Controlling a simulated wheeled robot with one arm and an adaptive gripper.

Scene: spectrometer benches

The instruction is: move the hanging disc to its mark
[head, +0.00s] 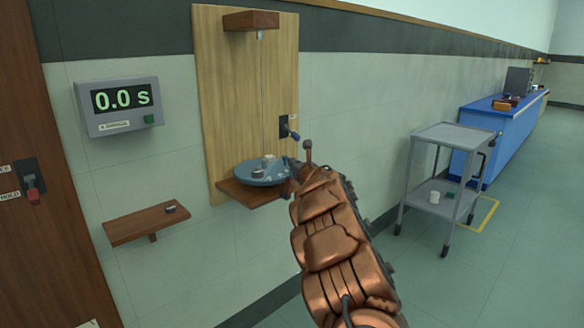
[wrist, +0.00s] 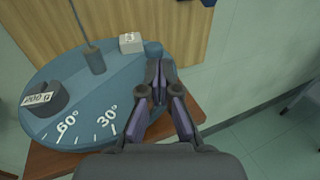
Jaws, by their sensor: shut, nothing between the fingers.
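The blue disc (head: 248,175) hangs flat on a thin wire (head: 262,90) from a wooden block (head: 251,20), just over a wooden shelf (head: 236,190). In the wrist view the disc (wrist: 75,75) shows white ticks with 60° (wrist: 67,125) and 30° (wrist: 107,116) on its near rim. A dark slotted weight (wrist: 45,97) and a white block (wrist: 131,42) sit on it. My gripper (wrist: 160,72) is shut and empty at the disc's right rim, close to a small dark blue peg (wrist: 153,48). I cannot tell whether it touches. The zero mark is hidden or out of view.
A timer (head: 121,103) on the wall reads 0.0 s. A small shelf (head: 146,224) is at left.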

